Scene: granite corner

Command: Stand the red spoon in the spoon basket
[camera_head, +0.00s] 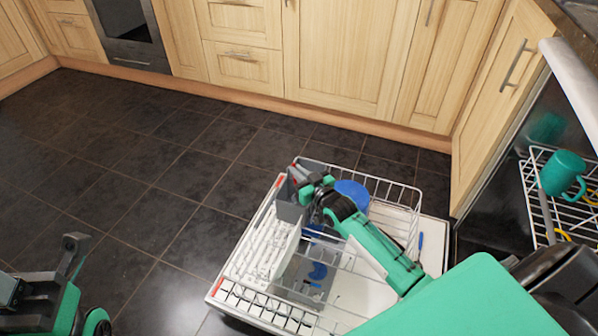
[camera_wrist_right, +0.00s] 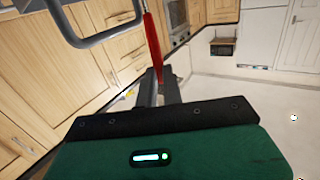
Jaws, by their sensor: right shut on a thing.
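The red spoon (camera_wrist_right: 152,45) stands up from between the fingertips of my right gripper (camera_wrist_right: 158,88) in the right wrist view. In the head view only a small bit of red shows by the right gripper (camera_head: 308,182), which is shut on the spoon. That gripper is over the far left part of the pulled-out dishwasher rack, close beside a grey box-like holder (camera_head: 288,208) that looks like the spoon basket. Whether the spoon's lower end is inside it cannot be told. My left gripper (camera_head: 72,258) is at the lower left, partly cut off and away from the rack.
The white wire rack (camera_head: 404,188) holds a blue round item (camera_head: 352,194) and a dark blue piece (camera_head: 318,271). A teal mug (camera_head: 562,173) is on an upper rack at right. Wooden cabinets (camera_head: 340,60) stand behind. The dark tiled floor (camera_head: 140,190) at left is clear.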

